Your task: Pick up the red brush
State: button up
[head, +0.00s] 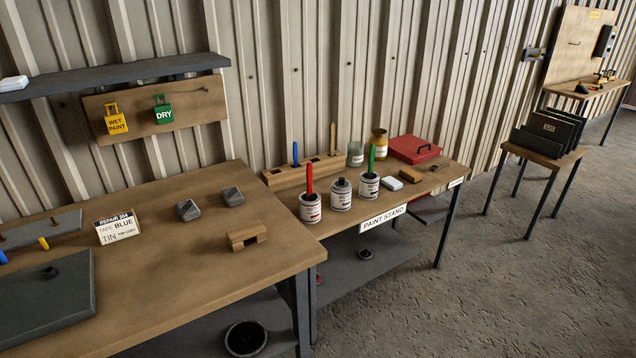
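The red brush (309,178) stands upright in a white-labelled tin (310,209) at the front left of the paint stand (342,232) in the head view. Its red handle sticks up out of the tin; its lower end is hidden inside. A green-handled brush (371,158) stands in another tin (369,186) to the right. A blue-handled brush (295,153) stands in the wooden rack (290,178) behind. My gripper is not in view.
A grey-lidded tin (341,194) stands right beside the red brush's tin. Jars (380,143), a red case (414,149) and a white block (392,183) are farther right. A larger wooden workbench (180,255) adjoins on the left. The floor (440,300) in front right is clear.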

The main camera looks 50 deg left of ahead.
aim_at(309, 196)
jog(key=u, duration=0.55)
jog(key=i, duration=1.35)
jog(key=u, duration=1.85)
jog(key=i, duration=0.8)
jog(key=u, duration=0.9)
jog(key=i, duration=0.55)
jog(key=z, duration=0.05)
